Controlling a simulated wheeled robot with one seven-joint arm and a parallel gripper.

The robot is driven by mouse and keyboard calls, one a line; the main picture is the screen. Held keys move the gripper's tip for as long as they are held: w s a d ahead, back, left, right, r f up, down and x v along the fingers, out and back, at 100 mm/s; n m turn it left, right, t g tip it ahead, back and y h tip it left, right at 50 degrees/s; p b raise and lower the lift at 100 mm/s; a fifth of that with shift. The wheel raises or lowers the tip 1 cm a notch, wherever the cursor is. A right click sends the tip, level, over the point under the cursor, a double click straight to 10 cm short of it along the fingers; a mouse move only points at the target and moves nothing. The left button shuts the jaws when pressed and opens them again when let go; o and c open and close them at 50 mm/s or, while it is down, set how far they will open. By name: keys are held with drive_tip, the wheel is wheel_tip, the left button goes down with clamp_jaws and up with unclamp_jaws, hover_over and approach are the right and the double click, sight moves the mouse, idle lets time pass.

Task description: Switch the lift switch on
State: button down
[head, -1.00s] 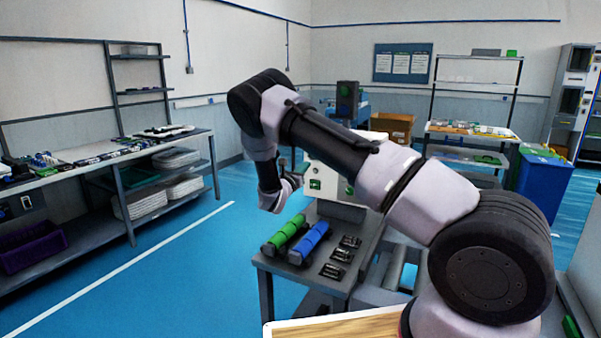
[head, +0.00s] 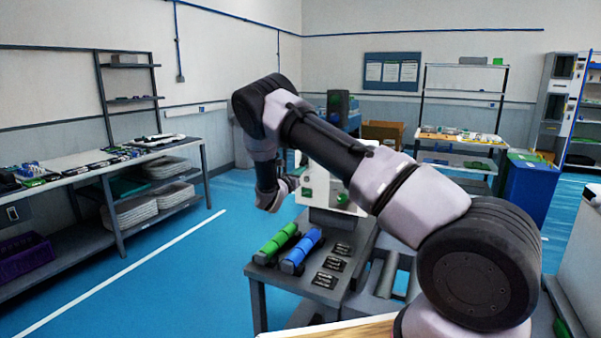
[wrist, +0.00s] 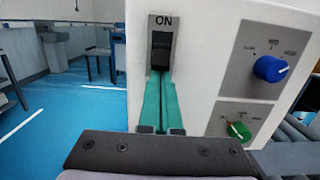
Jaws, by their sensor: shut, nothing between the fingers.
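The lift switch (wrist: 161,50) is a black rocker in a metal plate marked ON, on the front of a white control box (wrist: 205,60). My gripper (wrist: 160,78) has its two green fingers pressed together, with nothing between them. In the wrist view their tips overlap the lower edge of the switch; I cannot tell whether they touch it. In the head view my gripper (head: 288,185) is beside the left side of the control box (head: 318,188), and the switch is not distinguishable there.
A blue knob (wrist: 270,68) and a green knob (wrist: 238,131) sit on the box right of the switch. Green (head: 278,243) and blue (head: 301,250) cylinders lie on the grey bench (head: 318,290) below. Floor left of the bench is clear.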

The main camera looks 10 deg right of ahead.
drive_tip(key=shift+s+a+r+g+y, duration=0.15)
drive_tip(key=shift+r+g+y, duration=0.1)
drive_tip(key=shift+g+y, duration=0.25)
drive_tip(key=g+y, duration=0.1)
drive_tip(key=r+g+y, duration=0.1)
drive_tip(key=g, duration=0.1)
drive_tip(key=r+g+y, duration=0.1)
drive_tip(key=shift+s+a+r+g, duration=0.2)
drive_tip(key=shift+s+r+g, duration=0.1)
drive_tip(key=shift+g, duration=0.1)
idle(0.4)
drive_tip(key=shift+r, duration=0.75)
